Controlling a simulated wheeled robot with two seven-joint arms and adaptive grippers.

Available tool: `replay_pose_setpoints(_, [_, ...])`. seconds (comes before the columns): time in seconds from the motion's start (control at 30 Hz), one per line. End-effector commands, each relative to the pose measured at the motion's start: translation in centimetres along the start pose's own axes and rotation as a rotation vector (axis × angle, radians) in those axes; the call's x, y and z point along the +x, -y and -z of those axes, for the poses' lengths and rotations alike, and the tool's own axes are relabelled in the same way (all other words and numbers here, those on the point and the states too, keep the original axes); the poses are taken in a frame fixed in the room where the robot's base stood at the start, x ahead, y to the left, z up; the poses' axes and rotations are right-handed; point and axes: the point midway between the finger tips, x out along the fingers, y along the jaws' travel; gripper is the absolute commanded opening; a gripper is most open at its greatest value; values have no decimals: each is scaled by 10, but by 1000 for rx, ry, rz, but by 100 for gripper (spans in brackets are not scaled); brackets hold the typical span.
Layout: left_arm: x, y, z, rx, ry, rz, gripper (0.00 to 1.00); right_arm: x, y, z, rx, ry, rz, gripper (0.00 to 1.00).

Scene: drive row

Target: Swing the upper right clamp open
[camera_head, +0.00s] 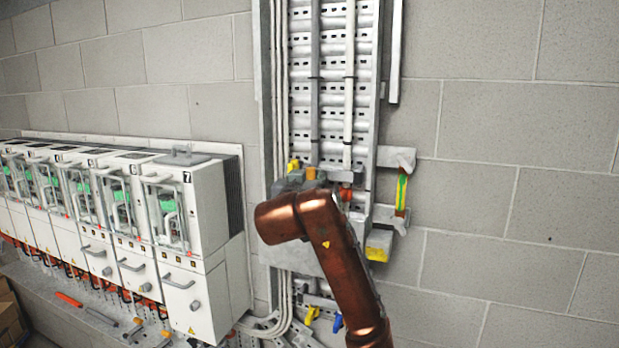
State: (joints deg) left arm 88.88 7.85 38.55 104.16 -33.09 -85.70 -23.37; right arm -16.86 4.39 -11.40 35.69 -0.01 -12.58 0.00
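A copper-coloured arm of mine rises from the bottom edge and bends left in front of a grey wall-mounted box (300,258). I cannot tell which of these is the upper right clamp, nor whether any clamp is open. My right gripper does not show.
A slotted metal cable tray (300,84) runs up the block wall. A bracket (397,157) with a yellow-green strap (402,191) and a yellow block (378,246) stick out at right. White drive cabinets (208,215) stand at left. Yellow (312,315) and blue (337,322) pieces sit below.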

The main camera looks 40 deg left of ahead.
Motion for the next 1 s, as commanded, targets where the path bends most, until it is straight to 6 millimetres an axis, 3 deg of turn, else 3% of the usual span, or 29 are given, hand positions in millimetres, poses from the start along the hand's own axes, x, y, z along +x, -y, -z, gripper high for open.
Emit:
replay_pose_setpoints(0.2, [0, 0, 0, 0, 0, 0, 17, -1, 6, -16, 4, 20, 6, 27])
replay_pose_setpoints(0.43, [0, 0, 0, 0, 0, 0, 1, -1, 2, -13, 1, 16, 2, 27])
replay_pose_setpoints(1.0, [-1, 0, 0, 0, 1, 10, 0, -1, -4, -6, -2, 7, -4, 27])
